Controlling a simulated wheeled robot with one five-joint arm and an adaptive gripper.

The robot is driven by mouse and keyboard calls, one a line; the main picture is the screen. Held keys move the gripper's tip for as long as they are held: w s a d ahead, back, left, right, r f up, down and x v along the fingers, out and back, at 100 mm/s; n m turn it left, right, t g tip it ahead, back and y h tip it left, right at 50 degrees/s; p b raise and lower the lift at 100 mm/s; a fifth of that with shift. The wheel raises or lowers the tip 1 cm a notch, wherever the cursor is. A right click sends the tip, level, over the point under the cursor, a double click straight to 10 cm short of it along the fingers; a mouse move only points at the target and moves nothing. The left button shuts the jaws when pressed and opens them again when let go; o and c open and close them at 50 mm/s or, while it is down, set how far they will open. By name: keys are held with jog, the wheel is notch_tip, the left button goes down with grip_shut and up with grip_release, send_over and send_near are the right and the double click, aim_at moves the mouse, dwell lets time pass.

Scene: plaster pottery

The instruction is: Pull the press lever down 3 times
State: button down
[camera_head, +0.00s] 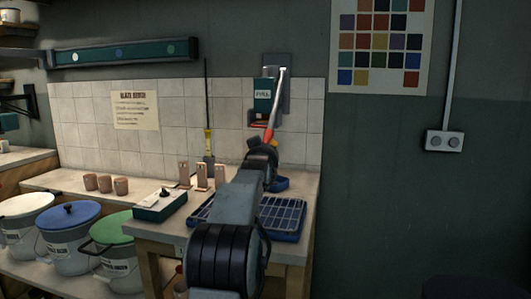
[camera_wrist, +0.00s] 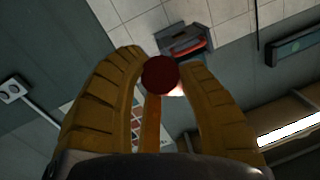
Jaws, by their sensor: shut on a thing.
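The press lever (camera_head: 277,100) is a pale rod with a red-orange grip, on a grey wall plate (camera_head: 287,64) beside a small teal box. It slants from the plate down toward my gripper (camera_head: 268,142). In the wrist view, the dark red round end of the lever (camera_wrist: 160,74) sits between the two yellow-brown fingers of my gripper (camera_wrist: 162,80). The fingers are shut on it. In the head view my arm and wrist hide most of the fingers.
Below is a table with a blue gridded tray (camera_head: 290,233), a small teal box with a black knob (camera_head: 160,205) and several upright clay pieces (camera_head: 203,177). Lidded buckets (camera_head: 70,230) stand at the left.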

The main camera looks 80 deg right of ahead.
jog(key=shift+s+d+f, duration=0.1)
jog(key=shift+s+f, duration=0.15)
jog(key=shift+f, duration=0.1)
jog(key=c, duration=1)
grip_release()
jog(key=shift+s+r, duration=0.1)
jog(key=o, duration=0.4)
jog(key=shift+r, duration=0.2)
jog(key=shift+c, duration=0.2)
jog(key=shift+a, duration=0.2)
jog(key=s+a, duration=0.1)
jog(key=a, duration=1)
jog(key=shift+s+a, duration=0.2)
jog(key=shift+a, duration=0.1)
jog(key=shift+d+r, duration=0.1)
jog(key=shift+r, duration=0.05)
